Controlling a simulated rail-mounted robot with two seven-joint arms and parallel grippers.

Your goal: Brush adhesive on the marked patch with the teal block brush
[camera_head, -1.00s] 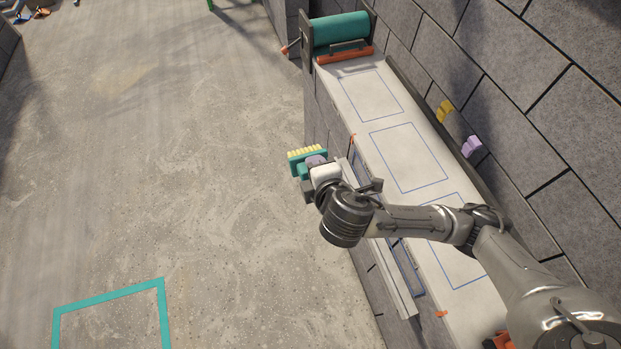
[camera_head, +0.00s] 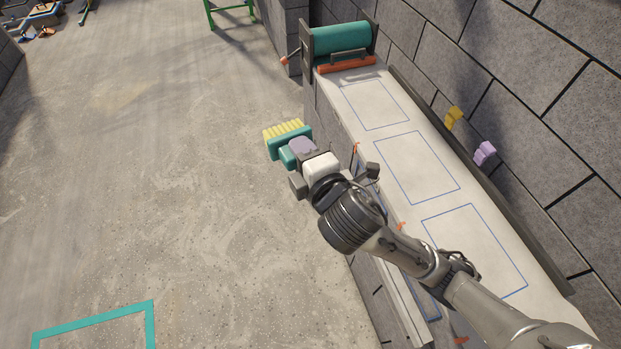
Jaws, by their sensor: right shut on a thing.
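My right gripper (camera_head: 306,156) is shut on the teal block brush (camera_head: 291,146). The brush has a teal block and pale yellow bristles, which point up and left in the picture, away from the ledge. It is held over the floor, left of the long white ledge (camera_head: 399,137). Blue rectangles are outlined on the ledge top, among them a far one (camera_head: 375,105), a middle one (camera_head: 417,167) and a near one (camera_head: 474,251). I cannot tell which one is the marked patch. My left gripper is not in view.
A teal roller (camera_head: 342,38) in a dark frame stands at the ledge's far end. Yellow (camera_head: 453,117) and purple (camera_head: 485,153) pieces sit along the block wall on the right. A teal outline (camera_head: 97,320) marks the floor at lower left. The floor on the left is open.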

